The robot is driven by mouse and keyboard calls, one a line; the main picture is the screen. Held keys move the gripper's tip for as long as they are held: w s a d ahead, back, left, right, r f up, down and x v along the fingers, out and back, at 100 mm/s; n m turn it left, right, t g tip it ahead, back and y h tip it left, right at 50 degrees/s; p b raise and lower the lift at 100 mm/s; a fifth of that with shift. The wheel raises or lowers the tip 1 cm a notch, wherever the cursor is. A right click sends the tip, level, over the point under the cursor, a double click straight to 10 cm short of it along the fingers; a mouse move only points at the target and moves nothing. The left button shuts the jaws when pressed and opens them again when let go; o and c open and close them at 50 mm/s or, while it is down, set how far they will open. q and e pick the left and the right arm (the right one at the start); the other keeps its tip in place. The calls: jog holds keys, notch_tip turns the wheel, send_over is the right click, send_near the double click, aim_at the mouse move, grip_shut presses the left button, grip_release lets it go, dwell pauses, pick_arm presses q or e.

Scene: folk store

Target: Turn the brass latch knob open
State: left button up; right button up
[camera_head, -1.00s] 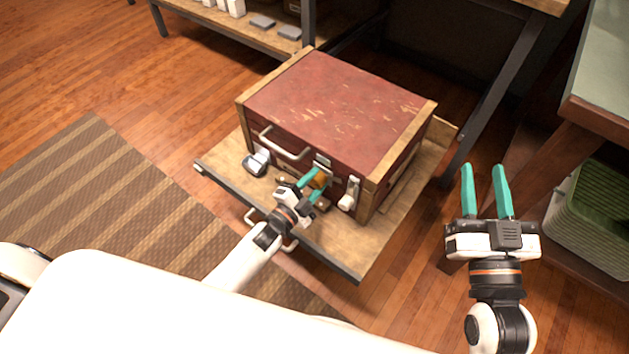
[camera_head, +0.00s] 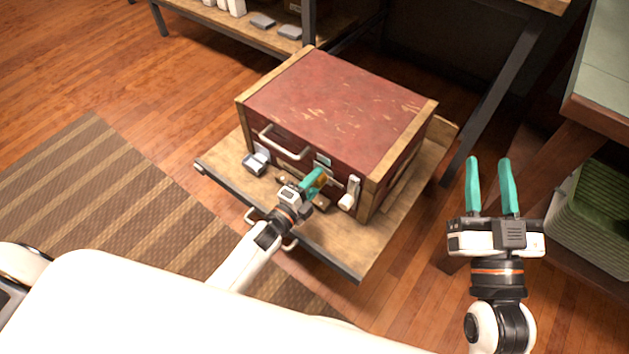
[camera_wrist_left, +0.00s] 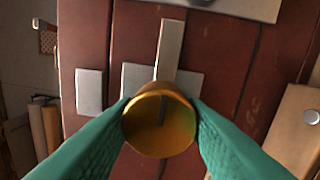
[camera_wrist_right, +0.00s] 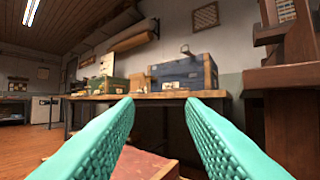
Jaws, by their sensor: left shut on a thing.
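The red case (camera_head: 340,110) with wooden edges stands on a low wooden board. The brass latch knob (camera_wrist_left: 160,121) is on its front face, with a grey metal bar (camera_wrist_left: 169,50) and plate (camera_wrist_left: 190,84) behind it. My left gripper (camera_head: 317,181) is shut on the knob; its teal fingers press against both sides in the left wrist view. In the head view the fingers mostly hide the knob. My right gripper (camera_head: 490,187) is open and empty, in the air to the right of the case.
The case front has a handle (camera_head: 283,143) and a white latch (camera_head: 350,192). A small grey-white object (camera_head: 255,163) is at its front left. A workbench (camera_head: 600,110) with a green crate (camera_head: 597,215) below stands at right. Open floor and a striped rug (camera_head: 100,190) are at left.

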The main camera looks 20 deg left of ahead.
pick_arm(q)
jog(key=o, duration=1)
pick_arm(e)
jog(key=shift+f, duration=0.1)
pick_arm(q)
jog(key=shift+p+v, duration=1.35)
jog(key=shift+v, duration=4.7)
pick_arm(e)
notch_tip(320, 180, down, 10)
jog(key=d+g+h, duration=0.1)
jog(key=g+h, duration=0.1)
jog(key=g, duration=0.5)
jog(key=shift+s+d+r, duration=0.2)
jog(key=shift+s+d, duration=0.2)
pick_arm(q)
jog(key=shift+w+r, duration=0.1)
